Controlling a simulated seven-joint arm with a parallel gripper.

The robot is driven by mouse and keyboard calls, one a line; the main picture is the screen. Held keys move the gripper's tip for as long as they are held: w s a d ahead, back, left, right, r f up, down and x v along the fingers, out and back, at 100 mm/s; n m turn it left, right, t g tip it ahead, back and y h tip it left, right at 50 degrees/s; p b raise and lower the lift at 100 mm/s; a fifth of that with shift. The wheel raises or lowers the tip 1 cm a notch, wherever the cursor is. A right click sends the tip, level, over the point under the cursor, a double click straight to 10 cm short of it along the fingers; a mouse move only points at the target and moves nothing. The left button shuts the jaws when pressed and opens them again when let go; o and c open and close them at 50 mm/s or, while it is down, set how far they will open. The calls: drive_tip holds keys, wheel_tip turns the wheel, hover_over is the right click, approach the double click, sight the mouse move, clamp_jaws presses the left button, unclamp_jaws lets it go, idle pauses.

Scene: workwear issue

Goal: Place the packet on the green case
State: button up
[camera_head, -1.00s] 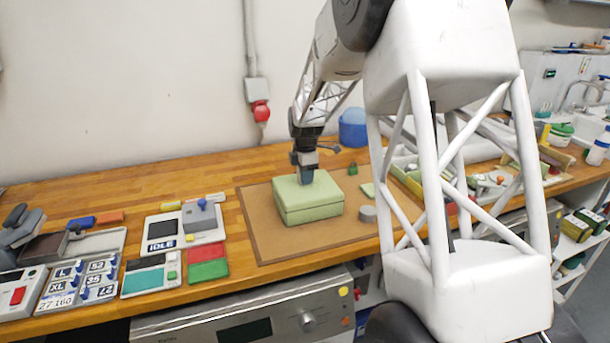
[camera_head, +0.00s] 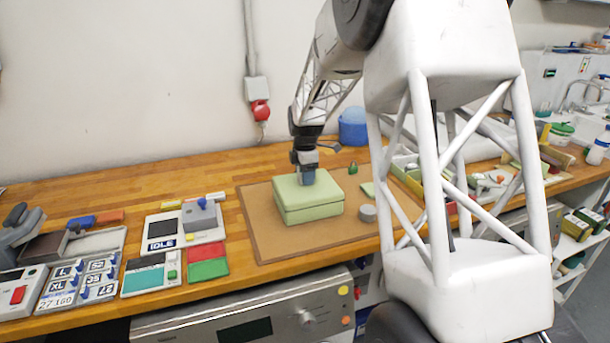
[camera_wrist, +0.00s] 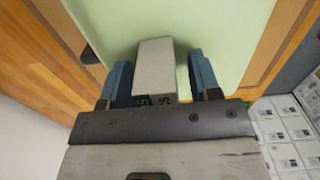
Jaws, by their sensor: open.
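The green case (camera_head: 310,206) is a closed pale green box on a brown mat, and its top also fills much of the wrist view (camera_wrist: 235,30). The packet (camera_wrist: 156,68) is a small pale grey block with dark marks on its near end. It appears to rest on the case's lid, between my blue fingers. My gripper (camera_wrist: 159,82) is open, with a visible gap between each finger and the packet. In the head view my gripper (camera_head: 307,179) is low over the lid and hides the packet.
A grey round piece (camera_head: 368,213) and a small green padlock-like item (camera_head: 352,168) are near the case. A blue rounded container (camera_head: 353,127) stands behind. Left are a grey device (camera_head: 187,226), red and green pads (camera_head: 208,262) and label plates (camera_head: 78,282).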

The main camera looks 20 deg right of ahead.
wheel_tip(320, 180, up, 12)
drive_tip(key=shift+f, duration=0.1)
idle(0.5)
idle(0.7)
drive_tip(key=shift+s+a+r, duration=0.1)
drive_tip(key=shift+s+r, duration=0.1)
drive_tip(key=s+a+r+m, duration=0.2)
drive_tip(key=s+m, duration=0.1)
drive_tip(key=s, duration=0.5)
drive_tip(key=s+a+r+m+t, duration=0.1)
drive_tip(key=s+a+r+m, duration=0.15)
drive_tip(key=s, duration=0.45)
drive_tip(key=s+a+r+m, duration=0.1)
drive_tip(key=s+a+m, duration=0.2)
drive_tip(key=s, duration=0.5)
drive_tip(key=s+a+f+m, duration=0.1)
drive_tip(key=s+f+m, duration=0.1)
drive_tip(key=s, duration=0.6)
drive_tip(key=s+a+f+m+t, duration=0.1)
drive_tip(key=s+m, duration=0.3)
drive_tip(key=s, duration=0.4)
drive_tip(key=s+a+f+m, duration=0.2)
drive_tip(key=s+f+m, duration=0.1)
drive_tip(key=s, duration=0.6)
drive_tip(key=shift+m+t, duration=0.3)
drive_tip(key=shift+m, duration=0.05)
